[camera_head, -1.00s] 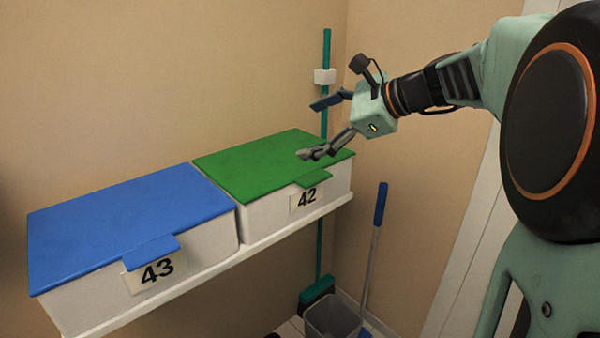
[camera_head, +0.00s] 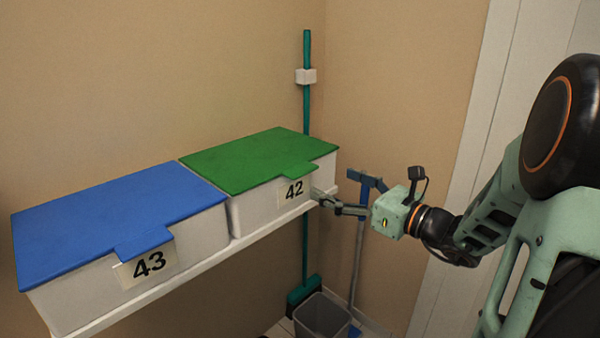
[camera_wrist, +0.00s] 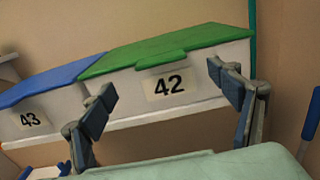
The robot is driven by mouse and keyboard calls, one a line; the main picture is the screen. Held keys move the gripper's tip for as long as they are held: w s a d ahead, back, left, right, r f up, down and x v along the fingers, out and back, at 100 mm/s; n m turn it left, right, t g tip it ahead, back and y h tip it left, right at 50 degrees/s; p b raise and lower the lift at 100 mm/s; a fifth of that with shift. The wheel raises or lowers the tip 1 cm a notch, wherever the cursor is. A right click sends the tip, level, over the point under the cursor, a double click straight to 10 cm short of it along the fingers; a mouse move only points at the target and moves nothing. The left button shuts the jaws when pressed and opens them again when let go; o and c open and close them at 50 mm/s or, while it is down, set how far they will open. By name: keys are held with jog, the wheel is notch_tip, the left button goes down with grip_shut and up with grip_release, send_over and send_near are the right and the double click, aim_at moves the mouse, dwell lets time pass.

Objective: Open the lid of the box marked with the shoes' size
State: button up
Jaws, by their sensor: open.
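Two white boxes stand side by side on a shelf. The right box (camera_head: 264,206) has a closed green lid (camera_head: 252,158) with a front tab and a label reading 42 (camera_head: 294,189). The left box (camera_head: 200,240) has a closed blue lid (camera_head: 115,208) with a tab and a label reading 43 (camera_head: 149,264). My gripper (camera_head: 337,187) is open and empty, right of box 42 and at about its height. In the wrist view, the open fingers (camera_wrist: 161,82) frame the 42 label and the green tab, apart from the box. No shoes are in view.
A white shelf (camera_head: 215,257) bears the boxes. A teal broom (camera_head: 306,120) stands in a wall holder behind the shelf's right end. A grey bin (camera_head: 322,317) and a blue-topped handled tool (camera_head: 358,235) stand below right. The space before the shelf is clear.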

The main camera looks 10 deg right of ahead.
aim_at(303, 169)
jog(key=x, duration=1)
jog(key=shift+w+a+b, duration=0.1)
jog(key=shift+b, duration=0.25)
jog(key=shift+c, duration=0.6)
